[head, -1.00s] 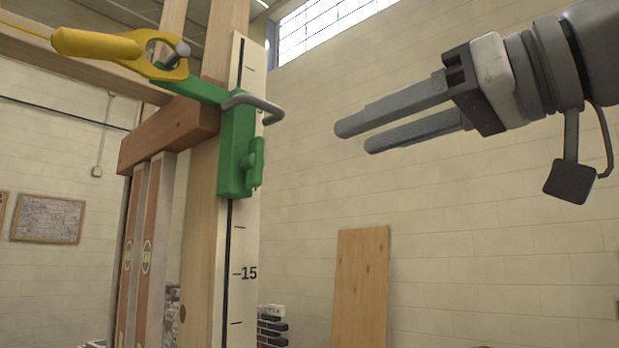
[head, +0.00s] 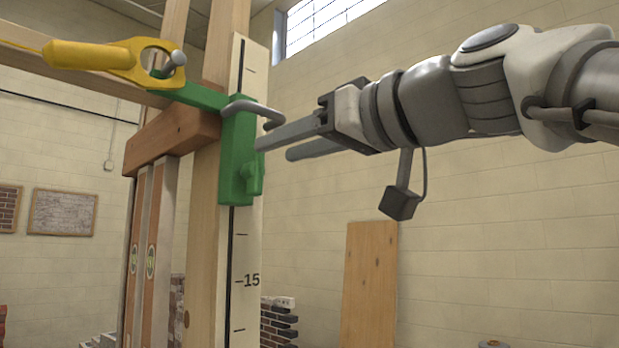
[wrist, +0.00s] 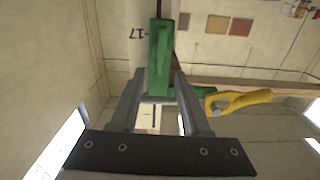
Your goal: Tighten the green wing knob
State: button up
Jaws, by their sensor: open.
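The green wing knob (head: 250,180) sits on the lower right side of a green clamp body (head: 234,135) on the upright wooden post. My gripper (head: 276,148) is open, its fingers pointing left at the clamp. The fingertips are just right of the clamp body, a little above the knob. One fingertip overlaps the clamp's edge in the picture; I cannot tell whether it touches. In the wrist view the green clamp (wrist: 160,60) lies ahead, between the two finger lines (wrist: 158,82). I cannot separate the knob from the body there.
A grey bent rod (head: 254,107) sticks out of the clamp just above my fingers. A yellow line holder (head: 100,56) hangs on the clamp's left end. A marked white scale (head: 248,255) runs down the post.

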aim_at(263, 155)
jog(key=shift+p+x, duration=0.35)
jog(key=shift+x, duration=1.7)
grip_shut()
